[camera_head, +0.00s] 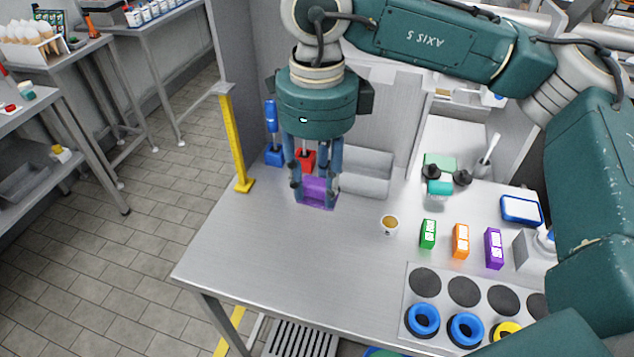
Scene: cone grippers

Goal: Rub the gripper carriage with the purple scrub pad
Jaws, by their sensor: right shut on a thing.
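My right gripper (315,190) points down at the back left of the steel table. Its blue-grey fingers are shut around a purple thing (318,188), which looks like the scrub pad. The fingers hide part of it, and I cannot tell whether it sits in a holder or is clear of the table. A teal block with black round knobs (440,185), which looks like the gripper carriage, stands at the back right, apart from my gripper. My left gripper is not in view.
A blue-handled tool (271,118) and a red holder (304,160) stand close behind my gripper, with a grey tray (366,174) beside it. The front left table is clear.

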